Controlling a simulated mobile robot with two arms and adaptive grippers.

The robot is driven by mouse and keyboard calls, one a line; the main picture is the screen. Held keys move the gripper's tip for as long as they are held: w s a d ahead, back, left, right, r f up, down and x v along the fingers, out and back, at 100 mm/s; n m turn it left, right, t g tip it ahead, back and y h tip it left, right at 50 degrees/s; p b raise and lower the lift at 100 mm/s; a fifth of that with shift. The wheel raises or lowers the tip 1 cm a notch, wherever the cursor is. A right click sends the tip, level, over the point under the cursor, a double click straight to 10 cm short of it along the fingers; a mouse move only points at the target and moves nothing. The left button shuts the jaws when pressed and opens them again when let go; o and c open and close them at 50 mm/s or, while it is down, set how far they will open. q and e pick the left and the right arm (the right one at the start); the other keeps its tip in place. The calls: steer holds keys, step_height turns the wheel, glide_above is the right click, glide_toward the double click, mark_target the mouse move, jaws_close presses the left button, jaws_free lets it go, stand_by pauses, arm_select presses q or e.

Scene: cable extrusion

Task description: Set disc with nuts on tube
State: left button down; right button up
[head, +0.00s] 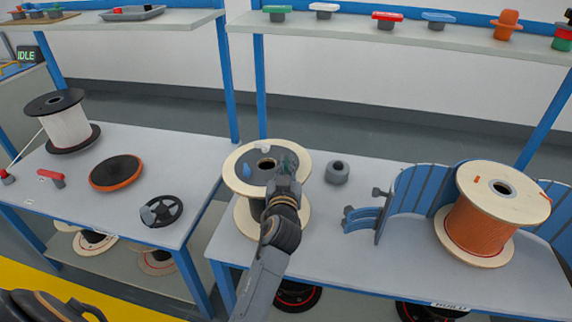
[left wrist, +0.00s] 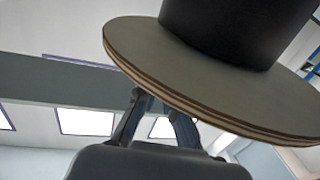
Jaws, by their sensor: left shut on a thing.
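A round wooden disc (head: 240,160) lies level at the top of a black tube (head: 257,207). The tube stands on a lower wooden disc (head: 240,222) on the table. Small white and blue pieces (head: 247,170), perhaps the nuts, show on the upper disc around its centre hole. My left gripper (head: 285,180) is shut on the near right part of the upper disc and hides some of it. In the left wrist view the fingers (left wrist: 157,112) meet the rim of the disc (left wrist: 190,75), with the black tube (left wrist: 235,30) against its face. My right gripper is not in view.
A grey nut-like part (head: 337,172) stands right of the disc. Farther right are a blue curved guard (head: 410,190) and an orange cable reel (head: 482,225). The left table holds a white reel (head: 67,128), a black-orange disc (head: 117,173) and a black handwheel (head: 161,211). Shelves run behind.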

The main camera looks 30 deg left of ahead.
arm_select(q)
steer(key=shift+f+b, duration=0.3)
steer(key=shift+b, duration=0.1)
steer(key=c, duration=1.7)
jaws_free()
steer(key=shift+c, duration=0.2)
steer(key=shift+f, duration=0.1)
